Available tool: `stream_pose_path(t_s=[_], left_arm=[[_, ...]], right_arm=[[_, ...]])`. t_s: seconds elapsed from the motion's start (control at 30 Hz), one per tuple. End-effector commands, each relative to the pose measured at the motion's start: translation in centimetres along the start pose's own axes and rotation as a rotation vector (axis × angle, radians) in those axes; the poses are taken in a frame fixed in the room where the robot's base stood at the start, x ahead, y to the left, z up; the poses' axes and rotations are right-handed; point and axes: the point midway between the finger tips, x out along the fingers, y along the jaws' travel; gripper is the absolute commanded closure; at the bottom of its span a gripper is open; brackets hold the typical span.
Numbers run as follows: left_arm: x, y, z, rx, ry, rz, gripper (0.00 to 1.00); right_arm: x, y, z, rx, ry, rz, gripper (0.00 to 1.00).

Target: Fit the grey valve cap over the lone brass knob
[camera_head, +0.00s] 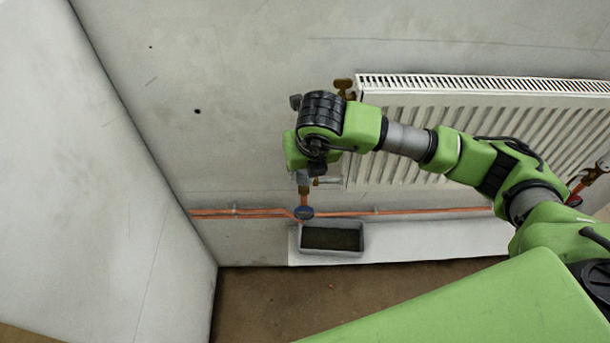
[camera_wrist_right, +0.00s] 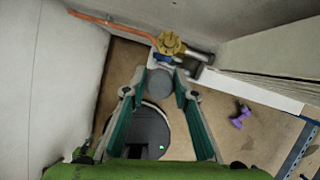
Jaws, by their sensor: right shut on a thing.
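My right gripper (camera_head: 312,166) hangs beside the radiator's lower left corner in the head view, its fingertips largely hidden by the wrist. In the right wrist view the right gripper (camera_wrist_right: 157,88) is shut on a round grey piece, the grey valve cap (camera_wrist_right: 160,82). A lobed brass knob (camera_wrist_right: 171,43) shows just beyond the cap, on a pipe fitting by the wall. The cap looks apart from the knob; their height difference is unclear. In the head view this knob is hidden behind the hand. My left gripper is not in view.
The white radiator (camera_head: 480,90) stands right of the hand, with another brass fitting (camera_head: 343,88) at its top left. Copper pipes (camera_head: 240,213) run along the wall past a blue round part (camera_head: 303,212). A grey tray (camera_head: 332,252) stands below. A purple object (camera_wrist_right: 240,117) lies on the floor.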

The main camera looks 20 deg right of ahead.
Motion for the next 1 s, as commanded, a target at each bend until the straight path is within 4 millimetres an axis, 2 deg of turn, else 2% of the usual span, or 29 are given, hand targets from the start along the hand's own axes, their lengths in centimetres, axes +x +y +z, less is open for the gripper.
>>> stream_pose_path(t_s=[0.5,0.73,0.87,1.0], left_arm=[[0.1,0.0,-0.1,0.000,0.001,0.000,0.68],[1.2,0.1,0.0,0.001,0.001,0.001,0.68],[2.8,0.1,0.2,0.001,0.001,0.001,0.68],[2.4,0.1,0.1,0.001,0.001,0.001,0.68]], right_arm=[[2.7,-1.1,4.3,0.001,0.000,0.000,0.82],[5.0,-1.6,5.3,0.001,0.001,0.000,0.82],[6.3,-1.6,4.7,-0.001,0.001,0.001,0.82],[5.8,-1.6,4.9,0.000,0.000,0.001,0.82]])
